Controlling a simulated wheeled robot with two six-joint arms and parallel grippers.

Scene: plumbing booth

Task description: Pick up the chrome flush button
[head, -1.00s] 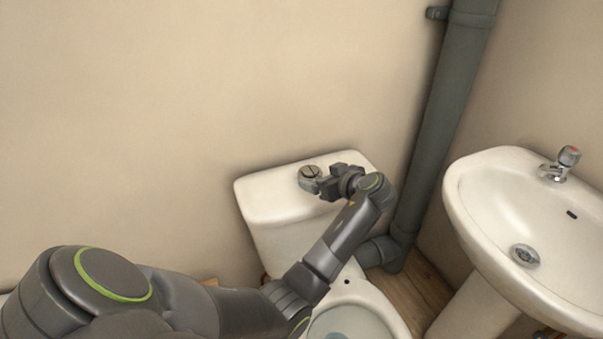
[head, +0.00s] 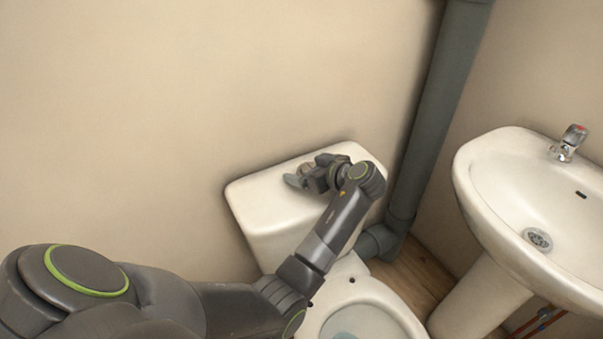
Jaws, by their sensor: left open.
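The chrome flush button (head: 305,168) is on top of the white toilet cistern (head: 255,196). Only a small part of it shows, as my left gripper covers most of it. My left gripper (head: 298,177) is at the button, over the cistern lid, with its jaws open. One finger shows on the near left side of the button. I cannot tell whether the fingers touch it. My right gripper is not in view.
A white washbasin (head: 465,190) with a chrome tap (head: 568,143) stands at the right. A grey vertical pipe (head: 428,120) runs down the wall behind the cistern's right side. The toilet bowl (head: 390,296) is below my left forearm. The wall above the cistern is clear.

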